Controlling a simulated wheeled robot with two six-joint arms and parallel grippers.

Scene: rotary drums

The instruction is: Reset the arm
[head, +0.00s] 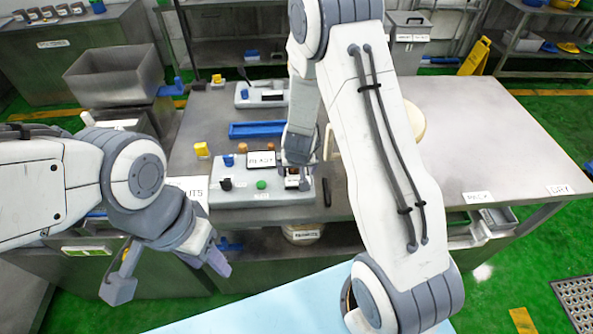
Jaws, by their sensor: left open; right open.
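My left gripper (170,279) hangs at the lower left, in front of the bench's front edge. Its two fingers are spread wide with nothing between them. My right arm reaches from the bottom right over the bench and bends down at the wrist. My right gripper (298,180) is at the right end of a grey control panel (245,195), low over a small dark part there. The arm hides much of this gripper, and I cannot tell whether it touches the panel. The panel carries a small display reading READY (261,159), a black knob (226,184) and a green button (261,184).
The metal bench (470,130) is mostly clear at right, with labels near its right edge. A blue tray (258,129) and a second grey device (262,95) lie behind the panel. A metal hopper (110,75) stands at left. A light blue surface (300,310) lies in front.

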